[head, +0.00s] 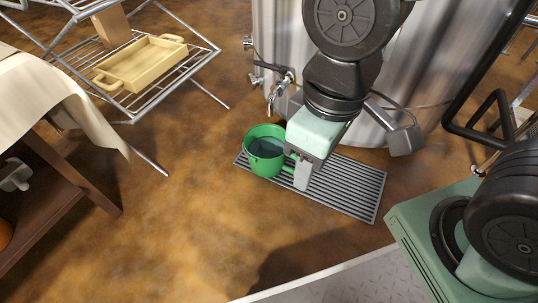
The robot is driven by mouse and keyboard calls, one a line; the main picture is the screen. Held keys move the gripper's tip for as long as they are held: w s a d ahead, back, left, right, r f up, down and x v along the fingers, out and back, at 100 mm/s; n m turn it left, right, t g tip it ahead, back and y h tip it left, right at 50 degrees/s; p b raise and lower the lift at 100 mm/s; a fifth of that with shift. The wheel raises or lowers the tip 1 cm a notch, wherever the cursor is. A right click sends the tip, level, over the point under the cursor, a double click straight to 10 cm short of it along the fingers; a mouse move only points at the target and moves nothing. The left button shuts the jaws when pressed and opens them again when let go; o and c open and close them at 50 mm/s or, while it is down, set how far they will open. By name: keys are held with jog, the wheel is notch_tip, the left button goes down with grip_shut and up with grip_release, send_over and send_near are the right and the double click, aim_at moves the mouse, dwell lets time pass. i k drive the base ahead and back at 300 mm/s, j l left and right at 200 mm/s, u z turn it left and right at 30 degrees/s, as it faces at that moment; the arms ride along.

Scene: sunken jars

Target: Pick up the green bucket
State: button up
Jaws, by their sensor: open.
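The green bucket (267,157) stands upright on a grey slatted drain grate (345,190) on the floor, below a metal tap. Its inside looks dark, and I cannot tell whether that is liquid. My gripper (302,182) is open and points down at the bucket's right side. A finger is close beside the bucket's short green handle and hides part of it. I cannot tell whether the finger touches the bucket or whether the handle is between the fingers.
A large steel tank (270,45) with a tap (279,92) stands just behind the bucket. A wire rack (135,70) holds a yellow tray (140,63) at upper left. A wooden table (45,190) is at left. Brown floor (185,215) lies clear in front of the bucket.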

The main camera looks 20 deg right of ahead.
aim_at(263, 143)
jog(key=i+j, duration=0.15)
jog(key=j, duration=0.15)
jog(key=i+j+u, duration=0.1)
jog(key=j, duration=0.25)
jog(key=i+j, duration=0.15)
jog(key=j, duration=0.15)
jog(key=i+j, duration=0.15)
jog(key=j, duration=0.15)
jog(key=u, duration=0.05)
